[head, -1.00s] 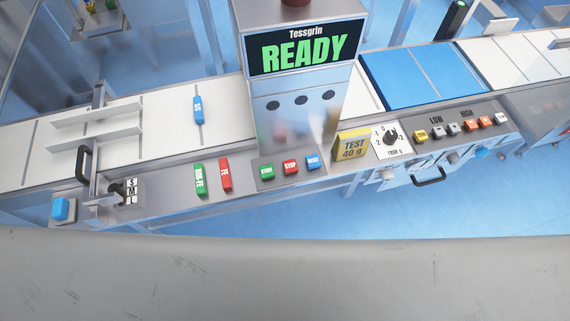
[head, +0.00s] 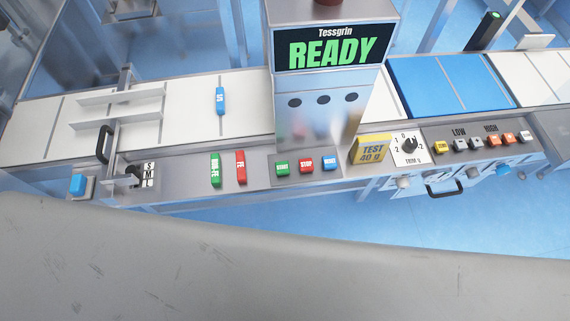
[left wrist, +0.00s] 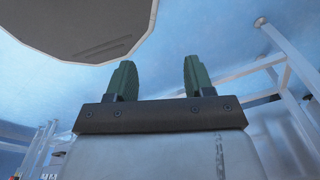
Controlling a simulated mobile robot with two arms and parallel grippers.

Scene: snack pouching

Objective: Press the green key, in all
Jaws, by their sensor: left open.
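A tall green key (head: 215,170) stands on the machine's front ledge, left of a tall red key (head: 240,167). A smaller green button (head: 282,168) sits on a panel to their right, beside a red button (head: 306,165) and a blue button (head: 330,163). The display (head: 337,51) above reads READY in green. My left gripper (left wrist: 158,72) shows only in the left wrist view, with its two green fingers apart and nothing between them. It is away from the keys. My right gripper is not in view.
A blue packet marked S (head: 220,100) lies on the white belt. A yellow TEST 40 g block (head: 371,149) and a trim dial (head: 409,146) are right of the buttons. A blue button (head: 78,185) is at far left. A grey surface fills the bottom of the head view.

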